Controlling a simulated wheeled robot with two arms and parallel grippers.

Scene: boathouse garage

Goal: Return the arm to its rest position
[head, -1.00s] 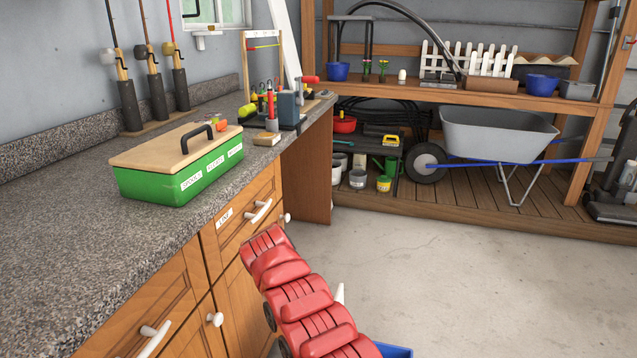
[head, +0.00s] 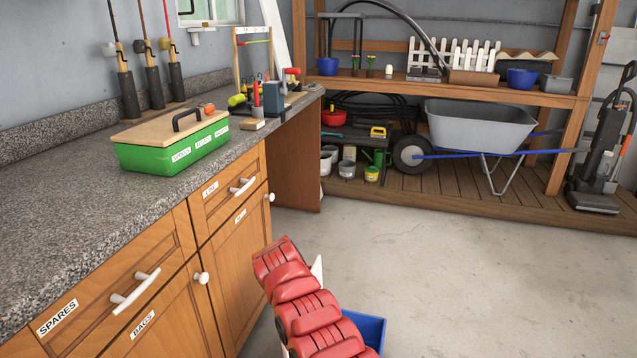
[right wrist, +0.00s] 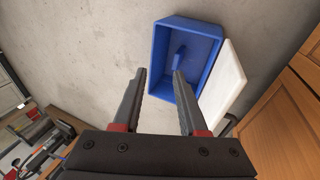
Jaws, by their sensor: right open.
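My right gripper (right wrist: 159,73) shows in the right wrist view with its two dark fingers apart and nothing between them. Beyond the fingertips is an open blue bin (right wrist: 211,35) with a small blue piece inside. In the head view, my red arm rises from the bottom edge; its gripper cannot be made out there. The arm partly hides the blue bin (head: 371,331) on the floor. My left gripper is not in view.
A white panel (right wrist: 224,87) is beside the bin. Wooden cabinets (head: 237,220) with drawers stand left of the arm. A green box (head: 168,157) with a wooden lid sits on the worktop. A wheelbarrow (head: 480,125) stands at the back. Open concrete floor lies to the right.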

